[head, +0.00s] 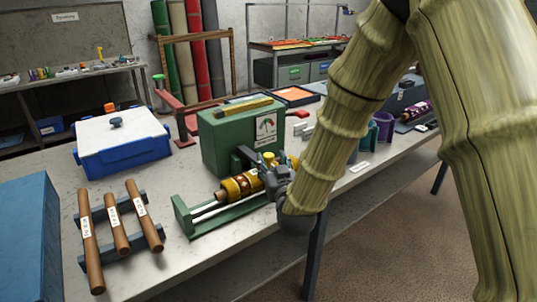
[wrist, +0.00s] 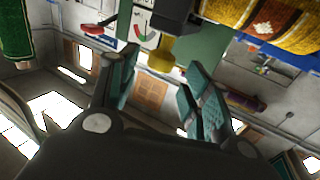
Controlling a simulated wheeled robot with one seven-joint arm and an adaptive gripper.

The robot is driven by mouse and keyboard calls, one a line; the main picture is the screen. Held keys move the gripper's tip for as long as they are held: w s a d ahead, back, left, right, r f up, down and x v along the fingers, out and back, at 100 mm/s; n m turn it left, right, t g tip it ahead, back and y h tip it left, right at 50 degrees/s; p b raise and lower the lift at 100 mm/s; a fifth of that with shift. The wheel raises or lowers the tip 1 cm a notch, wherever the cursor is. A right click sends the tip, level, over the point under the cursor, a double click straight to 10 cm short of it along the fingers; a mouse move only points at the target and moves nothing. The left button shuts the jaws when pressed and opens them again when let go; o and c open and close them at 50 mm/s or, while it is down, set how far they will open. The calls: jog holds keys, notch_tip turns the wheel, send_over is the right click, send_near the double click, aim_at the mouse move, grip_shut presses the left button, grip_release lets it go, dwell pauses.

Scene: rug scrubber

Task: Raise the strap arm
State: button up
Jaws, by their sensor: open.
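The green machine box (head: 228,145) with a dial gauge (head: 265,130) stands on the bench. A dark arm (head: 246,156), which looks like the strap arm, reaches from its front toward the rug roll (head: 238,187), a yellow-and-brown striped roll on a green cradle. A yellow knob (head: 269,157) is near the arm's end; it also shows in the wrist view (wrist: 162,58), below a dark block (wrist: 172,14). My gripper (head: 273,178) is at the roll's right end, partly hidden by my arm. In the wrist view its teal-padded fingers (wrist: 162,80) are apart, with the knob near the gap; contact is unclear.
Three labelled wooden rollers (head: 117,222) lie on a rack at the front left. A blue bin with a white lid (head: 120,140) is behind them. A blue box (head: 28,240) stands far left. Cups (head: 383,125) and other items sit on the bench at right.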

aim_at(270, 158)
jog(key=shift+x, duration=2.25)
jog(key=shift+c, duration=0.5)
jog(key=shift+p, duration=0.3)
grip_shut()
